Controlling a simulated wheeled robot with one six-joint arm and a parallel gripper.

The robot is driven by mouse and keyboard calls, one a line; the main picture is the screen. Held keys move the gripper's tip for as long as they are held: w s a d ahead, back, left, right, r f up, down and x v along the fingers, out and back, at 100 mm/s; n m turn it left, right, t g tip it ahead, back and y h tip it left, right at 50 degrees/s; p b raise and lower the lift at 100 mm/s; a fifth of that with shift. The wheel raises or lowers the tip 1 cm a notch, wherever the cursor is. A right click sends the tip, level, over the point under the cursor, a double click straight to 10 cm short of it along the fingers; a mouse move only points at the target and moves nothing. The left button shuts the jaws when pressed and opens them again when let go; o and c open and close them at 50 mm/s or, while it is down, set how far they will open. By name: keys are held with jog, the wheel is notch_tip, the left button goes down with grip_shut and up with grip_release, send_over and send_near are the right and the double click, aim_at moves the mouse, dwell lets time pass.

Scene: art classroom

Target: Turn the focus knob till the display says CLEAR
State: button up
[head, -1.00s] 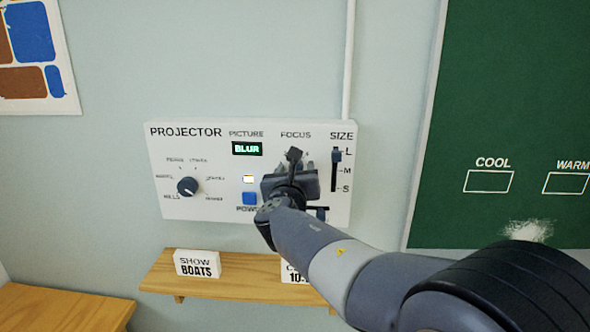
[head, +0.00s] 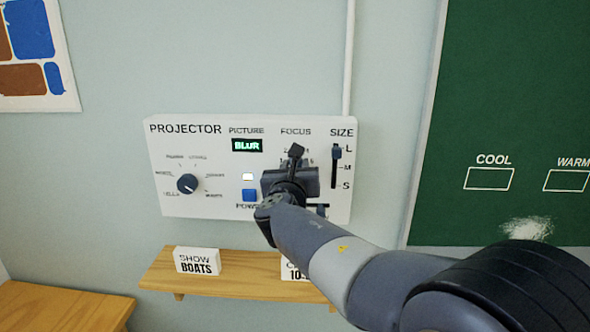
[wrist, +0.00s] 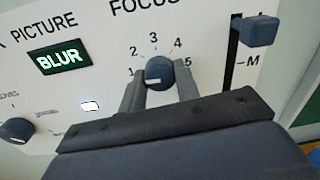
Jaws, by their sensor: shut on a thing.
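The projector panel (head: 215,205) is on the wall. Its picture display (head: 247,145) reads BLUR, and it reads the same in the wrist view (wrist: 60,57). The focus knob (wrist: 158,73) is round and dark blue, under the FOCUS label, with a scale of numbers around its upper side. A pale mark shows on the knob's lower part. My gripper (wrist: 158,78) has one finger on each side of the knob and is shut on it. In the head view my gripper (head: 291,178) hides the knob.
The size slider (head: 337,153) is close to the right of the focus knob. A selector knob (head: 187,184) and a blue power button (head: 249,195) are to the left. A wooden shelf (head: 235,284) with cards, including SHOW BOATS (head: 197,261), is below.

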jog(key=shift+m+b, duration=3.8)
jog(key=shift+m, duration=0.4)
jog(key=o, duration=1)
jog(key=shift+c, duration=0.2)
jog(key=s+b, duration=0.2)
jog(key=s, duration=0.8)
jog(key=shift+s+a+r, duration=0.15)
jog(key=shift+s+a, duration=0.2)
jog(key=shift+s, duration=0.05)
